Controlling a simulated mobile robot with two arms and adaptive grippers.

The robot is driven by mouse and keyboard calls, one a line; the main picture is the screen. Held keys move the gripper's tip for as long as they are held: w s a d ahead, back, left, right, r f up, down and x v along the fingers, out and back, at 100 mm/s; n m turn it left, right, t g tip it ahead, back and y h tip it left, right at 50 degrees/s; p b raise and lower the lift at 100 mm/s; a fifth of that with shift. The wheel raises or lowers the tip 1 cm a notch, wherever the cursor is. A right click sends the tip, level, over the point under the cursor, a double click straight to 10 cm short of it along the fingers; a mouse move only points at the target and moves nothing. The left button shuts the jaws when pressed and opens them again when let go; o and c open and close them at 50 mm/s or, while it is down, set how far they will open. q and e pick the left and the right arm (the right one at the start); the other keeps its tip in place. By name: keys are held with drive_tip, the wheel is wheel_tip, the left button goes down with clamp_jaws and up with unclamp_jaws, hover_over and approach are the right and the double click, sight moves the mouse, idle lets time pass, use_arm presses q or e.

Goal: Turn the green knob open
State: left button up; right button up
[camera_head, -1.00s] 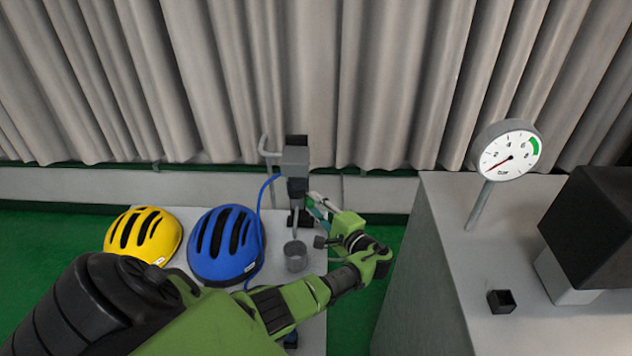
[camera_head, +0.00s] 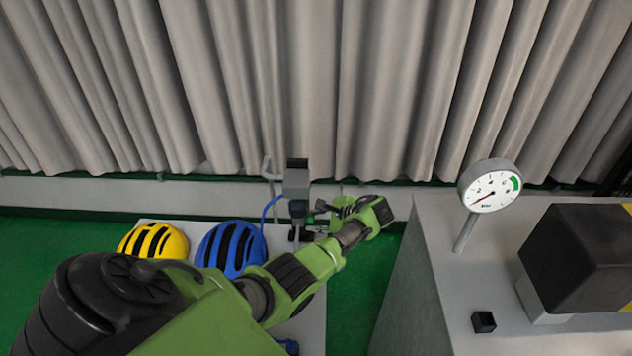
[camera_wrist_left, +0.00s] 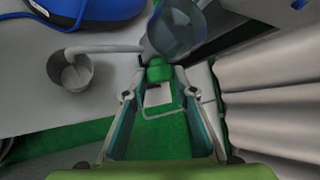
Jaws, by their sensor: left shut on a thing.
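The green knob (camera_wrist_left: 159,72) shows in the left wrist view on the grey valve fitting, below a round glassy part. My left gripper (camera_wrist_left: 161,84) has one finger on either side of the knob, with the tips closed on it. In the head view the left gripper (camera_head: 322,212) reaches in from the right side of the grey post, at the far end of my arm. The knob is small there and largely hidden by the gripper. My right gripper is in neither view.
A grey post device (camera_head: 297,182) stands behind the blue helmet (camera_head: 230,249) and yellow helmet (camera_head: 153,242). A grey cup (camera_wrist_left: 70,72) is beside it. A gauge (camera_head: 491,187) and dark box (camera_head: 577,258) stand on the right table. Curtains hang behind.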

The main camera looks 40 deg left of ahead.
use_arm(q)
drive_tip(key=shift+g, duration=0.3)
drive_tip(key=shift+h, duration=0.3)
drive_tip(key=o, duration=1.1)
drive_tip(key=v, duration=1.2)
